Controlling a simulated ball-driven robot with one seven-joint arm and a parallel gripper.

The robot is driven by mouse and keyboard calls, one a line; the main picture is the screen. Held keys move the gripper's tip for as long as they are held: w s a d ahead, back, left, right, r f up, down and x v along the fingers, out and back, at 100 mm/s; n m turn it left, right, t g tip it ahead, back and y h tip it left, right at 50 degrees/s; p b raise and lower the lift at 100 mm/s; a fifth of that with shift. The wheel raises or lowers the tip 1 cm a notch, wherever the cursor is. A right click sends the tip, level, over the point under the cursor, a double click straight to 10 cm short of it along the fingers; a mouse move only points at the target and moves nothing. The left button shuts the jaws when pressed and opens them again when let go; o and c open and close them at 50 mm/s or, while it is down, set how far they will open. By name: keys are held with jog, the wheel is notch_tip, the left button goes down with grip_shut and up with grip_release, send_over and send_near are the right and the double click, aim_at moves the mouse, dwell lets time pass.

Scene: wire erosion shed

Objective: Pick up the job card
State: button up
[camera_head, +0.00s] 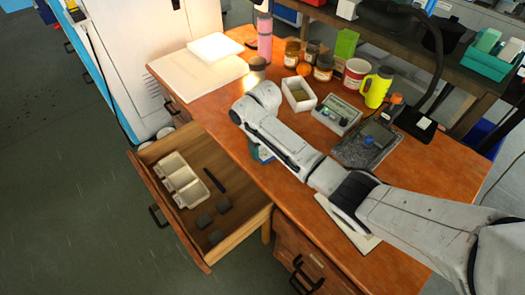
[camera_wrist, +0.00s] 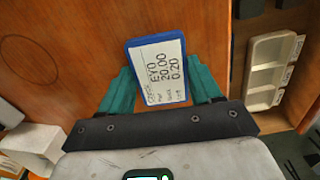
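The job card (camera_wrist: 162,72) is a white card in a blue frame with black print. In the wrist view it lies between the two teal fingers of my gripper (camera_wrist: 160,75), which meet its side edges with no visible gap. The printed face is turned to the camera. In the head view my gripper (camera_head: 262,152) is at the table's front edge, mostly hidden behind my arm, with only a small blue and white patch showing. Whether the card is clear of the wood cannot be told.
The wooden table (camera_head: 435,165) has an open drawer (camera_head: 236,241) at its front, with a compartment tray (camera_head: 183,180) and dark blocks inside. A white open box (camera_head: 298,94), a control box (camera_head: 337,114), jars, a mug (camera_head: 355,74) and a yellow bottle (camera_head: 377,87) stand behind my arm.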

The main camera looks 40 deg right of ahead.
jog(key=c, duration=0.5)
jog(key=shift+r, duration=0.1)
